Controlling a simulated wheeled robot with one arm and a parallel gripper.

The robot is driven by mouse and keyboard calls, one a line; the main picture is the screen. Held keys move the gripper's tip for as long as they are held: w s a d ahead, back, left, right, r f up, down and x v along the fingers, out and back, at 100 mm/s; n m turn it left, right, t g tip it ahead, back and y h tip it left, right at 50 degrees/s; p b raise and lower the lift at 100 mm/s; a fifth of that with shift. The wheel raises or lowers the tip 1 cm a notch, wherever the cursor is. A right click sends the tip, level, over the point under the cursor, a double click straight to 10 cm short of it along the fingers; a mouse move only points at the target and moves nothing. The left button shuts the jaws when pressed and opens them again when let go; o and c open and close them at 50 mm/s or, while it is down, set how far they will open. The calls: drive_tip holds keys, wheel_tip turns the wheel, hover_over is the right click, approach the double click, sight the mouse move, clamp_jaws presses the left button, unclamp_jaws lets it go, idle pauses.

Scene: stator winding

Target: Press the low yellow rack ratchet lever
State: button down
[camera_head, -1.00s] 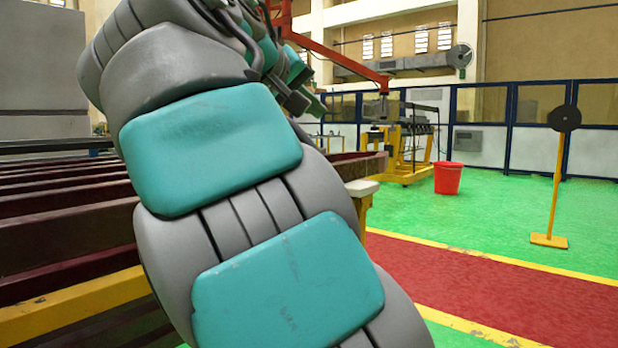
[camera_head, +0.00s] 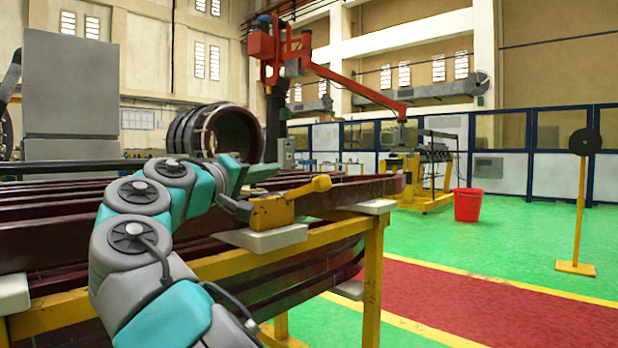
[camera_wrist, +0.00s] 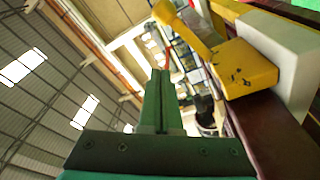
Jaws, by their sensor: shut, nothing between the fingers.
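The yellow ratchet lever (camera_head: 295,195) sits on the near end of the rack, its rounded knob pointing up and to the right from a yellow block (camera_head: 268,213). In the wrist view, the lever arm (camera_wrist: 192,27) rises to the upper left from the scuffed yellow block (camera_wrist: 247,70), at upper right. In the wrist view my gripper's fingers (camera_wrist: 160,75) are together and empty, left of the block and below the lever's knob end.
The yellow rack frame (camera_head: 372,255) carries long dark red bars (camera_head: 60,240) and pale pads (camera_head: 262,239). A dark ring-shaped stator (camera_head: 232,135) stands behind. A red bucket (camera_head: 467,205) and a yellow post (camera_head: 580,215) stand on the open green floor at right.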

drive_tip(key=r+p, duration=0.1)
hover_over(302, 190)
drive_tip(key=a, duration=0.1)
drive_tip(key=shift+s+d+f+b, duration=0.55)
drive_tip(key=shift+s+b, duration=0.15)
drive_tip(key=shift+b, duration=0.05)
drive_tip(key=shift+s+d+f+b, duration=0.55)
drive_tip(key=shift+s+b, duration=0.15)
drive_tip(key=shift+f, duration=0.1)
